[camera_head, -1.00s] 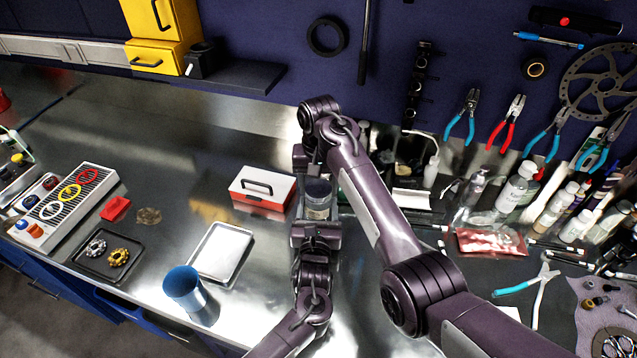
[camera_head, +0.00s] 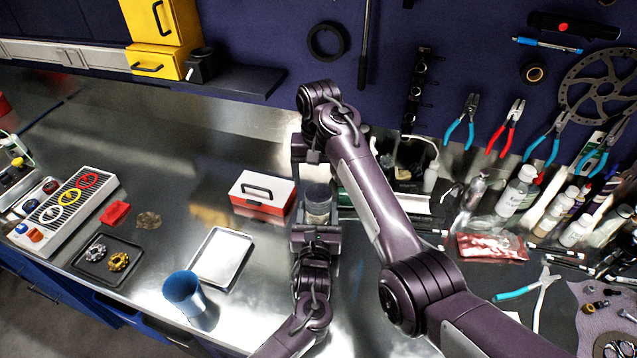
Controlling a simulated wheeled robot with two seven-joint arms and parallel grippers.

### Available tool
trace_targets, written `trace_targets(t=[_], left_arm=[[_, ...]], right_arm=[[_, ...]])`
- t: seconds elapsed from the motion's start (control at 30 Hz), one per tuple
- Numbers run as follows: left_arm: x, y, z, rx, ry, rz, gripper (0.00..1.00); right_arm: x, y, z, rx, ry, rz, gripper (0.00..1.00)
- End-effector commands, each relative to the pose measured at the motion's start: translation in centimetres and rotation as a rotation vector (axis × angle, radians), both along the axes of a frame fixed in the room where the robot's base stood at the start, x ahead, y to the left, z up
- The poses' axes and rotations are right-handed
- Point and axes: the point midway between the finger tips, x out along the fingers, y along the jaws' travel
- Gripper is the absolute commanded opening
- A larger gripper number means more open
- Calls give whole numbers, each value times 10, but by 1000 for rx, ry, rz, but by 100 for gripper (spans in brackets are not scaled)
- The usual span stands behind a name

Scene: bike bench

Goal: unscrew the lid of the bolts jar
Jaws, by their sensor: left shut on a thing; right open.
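The bolts jar (camera_head: 318,206) is a small clear jar with a darker top, standing upright just right of the red and white case. My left gripper (camera_head: 317,225) comes from the near side and is shut on the jar's lower part. My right gripper (camera_head: 306,157) is open, pointing down above and slightly behind the jar, with a small gap visible between it and the jar's top. Its fingers are partly hidden by its own wrist. The lid is too small and dark to make out clearly.
A red and white case (camera_head: 262,195) stands close left of the jar. A white tray (camera_head: 221,257), a blue cup (camera_head: 184,292) and a dark tray (camera_head: 107,262) lie further left. Bottles (camera_head: 514,192) and a red packet (camera_head: 491,247) crowd the right side.

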Motion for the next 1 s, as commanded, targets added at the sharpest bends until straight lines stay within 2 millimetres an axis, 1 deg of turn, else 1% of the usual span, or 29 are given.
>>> trace_targets(t=[0.07,0.17,0.27,0.4,0.5,0.63,0.77,1.0], left_arm=[[0,0,1,0,-2,0,0],[0,0,1,-1,-2,0,0],[0,0,1,-1,-2,0,0],[0,0,1,0,-2,0,0],[0,0,1,0,-2,0,0],[0,0,1,0,-2,0,0],[0,0,1,-1,-2,0,0],[0,0,1,-1,-2,0,0]], right_arm=[[0,0,3,0,1,-4,75],[0,0,6,0,1,-55,75],[0,0,13,0,-1,-184,75],[1,0,25,0,0,-415,75],[0,0,31,0,0,-554,75],[0,0,35,-1,2,-663,75],[0,0,26,-1,4,-693,75],[0,0,-11,-2,5,-691,75]])
